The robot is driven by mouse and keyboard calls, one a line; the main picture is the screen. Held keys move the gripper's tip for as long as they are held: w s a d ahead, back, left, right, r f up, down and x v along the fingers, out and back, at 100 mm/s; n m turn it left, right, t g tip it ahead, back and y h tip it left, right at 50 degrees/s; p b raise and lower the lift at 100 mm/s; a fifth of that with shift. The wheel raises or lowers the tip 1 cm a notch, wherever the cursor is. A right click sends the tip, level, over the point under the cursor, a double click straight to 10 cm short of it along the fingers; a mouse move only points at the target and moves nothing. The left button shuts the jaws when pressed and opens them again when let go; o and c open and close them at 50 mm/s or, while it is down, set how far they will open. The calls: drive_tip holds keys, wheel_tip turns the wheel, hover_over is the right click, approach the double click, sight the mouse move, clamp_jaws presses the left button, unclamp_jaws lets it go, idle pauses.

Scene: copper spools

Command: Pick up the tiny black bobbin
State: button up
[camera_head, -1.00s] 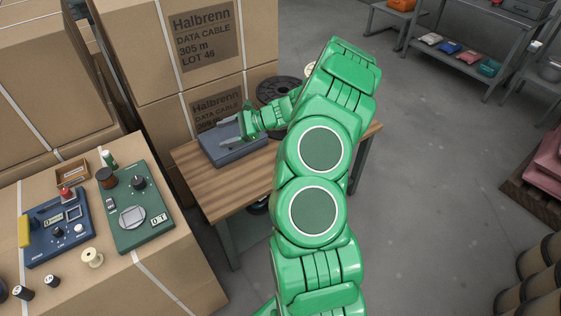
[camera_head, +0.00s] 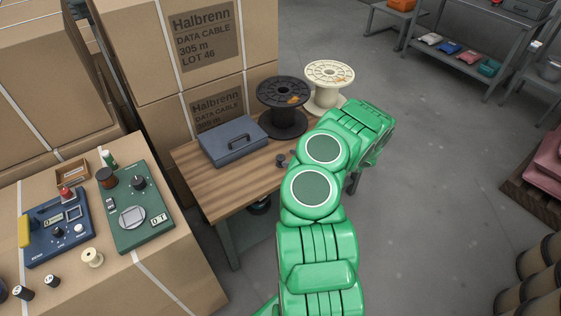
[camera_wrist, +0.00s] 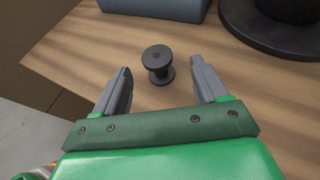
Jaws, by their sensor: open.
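The tiny black bobbin (camera_wrist: 157,64) stands upright on the wooden table (camera_wrist: 70,50) in the wrist view. It is ahead of my open gripper (camera_wrist: 162,82), roughly between and just beyond the fingertips, and no finger appears to touch it. In the head view the bobbin (camera_head: 282,159) is a small dark shape on the table, in front of the large black spool and left of my arm. My gripper is hidden behind my green arm in the head view.
A grey-blue case (camera_head: 232,141) lies left of the bobbin. A large black spool (camera_head: 283,92) and a cream spool (camera_head: 328,80) stand behind it. Cartons (camera_head: 222,75) rise behind the table. Small spools and two instrument boxes sit on a carton at left.

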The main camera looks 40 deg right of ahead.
sight(281, 159)
drive_tip(key=shift+f+x, duration=0.15)
drive_tip(key=shift+x, duration=1.75)
drive_tip(key=shift+f+x, duration=0.15)
drive_tip(key=shift+x, duration=1.8)
drive_tip(key=shift+s, duration=0.2)
drive_tip(key=c, duration=1)
drive_tip(key=shift+c, duration=0.2)
drive_tip(key=shift+r, duration=0.1)
